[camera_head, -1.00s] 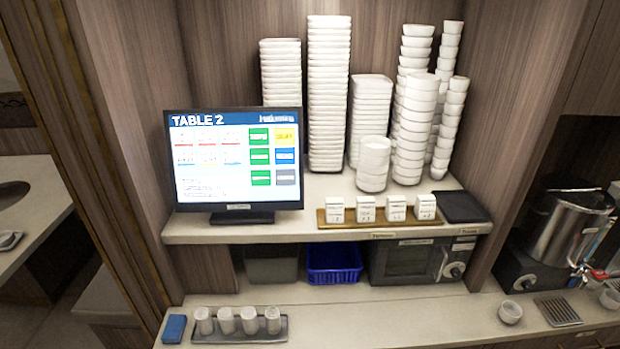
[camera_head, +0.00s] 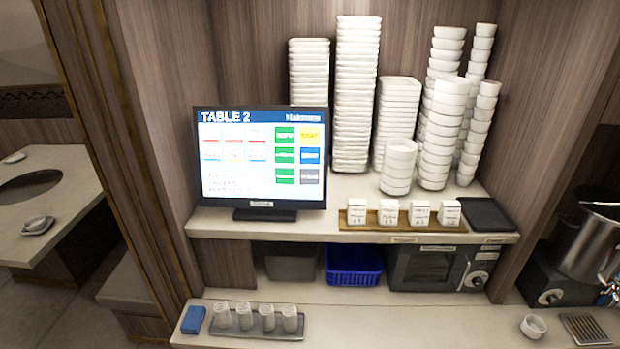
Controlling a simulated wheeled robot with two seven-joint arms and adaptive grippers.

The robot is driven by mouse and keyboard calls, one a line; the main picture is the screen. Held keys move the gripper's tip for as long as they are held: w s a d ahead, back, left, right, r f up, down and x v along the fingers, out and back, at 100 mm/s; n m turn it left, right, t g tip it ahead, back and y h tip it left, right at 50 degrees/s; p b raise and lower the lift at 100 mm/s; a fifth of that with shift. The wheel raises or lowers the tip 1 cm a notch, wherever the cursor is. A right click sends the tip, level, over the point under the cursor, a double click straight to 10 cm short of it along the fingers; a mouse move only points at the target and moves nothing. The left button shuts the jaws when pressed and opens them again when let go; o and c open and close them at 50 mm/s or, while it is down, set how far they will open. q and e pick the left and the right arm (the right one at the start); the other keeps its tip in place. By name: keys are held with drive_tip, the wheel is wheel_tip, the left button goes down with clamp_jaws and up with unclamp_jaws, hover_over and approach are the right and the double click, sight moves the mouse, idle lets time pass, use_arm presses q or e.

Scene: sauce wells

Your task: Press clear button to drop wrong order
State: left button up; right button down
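A black-framed screen (camera_head: 263,162) stands on the shelf at centre left, with "TABLE 2" in its blue header. Its right side shows coloured buttons in two columns: green ones on the left, and yellow, blue and grey on the right. The grey button (camera_head: 312,177) is at the lower right; its label is too small to read surely, so I cannot tell for certain which one is the clear button. Neither of my grippers is in view.
Tall stacks of white dishes (camera_head: 357,95) and bowls (camera_head: 445,130) stand right of the screen. A wooden tray (camera_head: 403,227) with several white boxes sits in front. Below are a blue basket (camera_head: 353,279), a microwave (camera_head: 428,268) and a tray of cups (camera_head: 258,333).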

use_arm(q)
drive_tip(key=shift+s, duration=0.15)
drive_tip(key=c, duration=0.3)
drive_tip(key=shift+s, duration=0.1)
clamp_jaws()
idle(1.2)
